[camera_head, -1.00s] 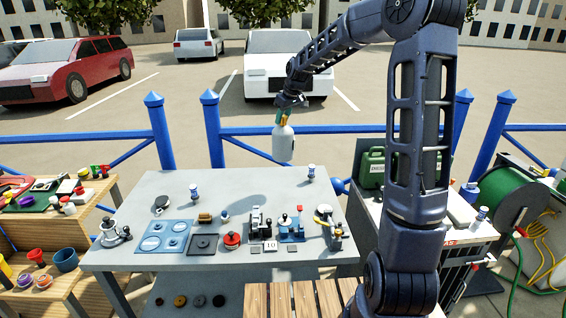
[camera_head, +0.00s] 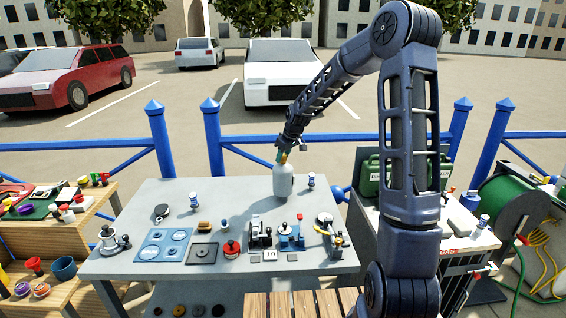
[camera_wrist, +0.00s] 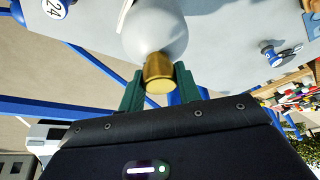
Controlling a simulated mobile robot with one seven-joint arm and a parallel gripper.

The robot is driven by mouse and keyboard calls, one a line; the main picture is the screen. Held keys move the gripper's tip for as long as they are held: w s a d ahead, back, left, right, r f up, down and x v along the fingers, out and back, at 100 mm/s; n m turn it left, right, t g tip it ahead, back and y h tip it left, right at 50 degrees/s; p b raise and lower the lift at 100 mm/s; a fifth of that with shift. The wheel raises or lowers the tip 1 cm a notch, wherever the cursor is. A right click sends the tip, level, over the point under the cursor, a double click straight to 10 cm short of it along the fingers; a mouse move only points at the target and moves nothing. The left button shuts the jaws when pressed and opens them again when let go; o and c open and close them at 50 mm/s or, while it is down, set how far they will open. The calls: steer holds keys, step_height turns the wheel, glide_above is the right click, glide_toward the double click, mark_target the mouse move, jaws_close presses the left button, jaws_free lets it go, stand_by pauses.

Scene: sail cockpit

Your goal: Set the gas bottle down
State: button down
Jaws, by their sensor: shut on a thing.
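The gas bottle (camera_head: 284,183) is pale grey-white with a brass valve on top. In the head view it is upright over the back part of the grey table (camera_head: 130,222); its base looks at or very near the tabletop, but I cannot tell whether it touches. My gripper (camera_head: 283,156) is at the bottle's top, shut on the valve. In the wrist view the bottle (camera_wrist: 155,30) and its brass valve (camera_wrist: 158,70) show between the green fingers of my gripper (camera_wrist: 160,88). The bottle's far side is hidden.
A small blue-and-white item (camera_head: 311,181) stands close right of the bottle, another (camera_head: 194,200) to its left. Several fittings, including a red round one (camera_head: 232,249), line the table's front. A blue railing (camera_head: 250,135) runs behind. A green case (camera_head: 370,175) stands right.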

steer(key=shift+f, duration=1.45)
steer(key=c, duration=1)
jaws_free()
steer(key=v, duration=1.1)
steer(key=s+d+r+m+h, duration=0.15)
steer(key=s+d+r, duration=0.35)
steer(key=s, duration=0.5)
steer(key=s+d+r+m+h, duration=0.1)
steer(key=s+d+r+m, duration=0.25)
steer(key=s+d, duration=0.45)
steer(key=s+d+m, duration=0.2)
steer(key=s, duration=0.8)
steer(key=s+d+m+t, duration=0.1)
steer(key=s+d+m, duration=0.1)
steer(key=s, duration=0.8)
steer(key=shift+d+h, duration=0.35)
steer(key=shift+d, duration=0.4)
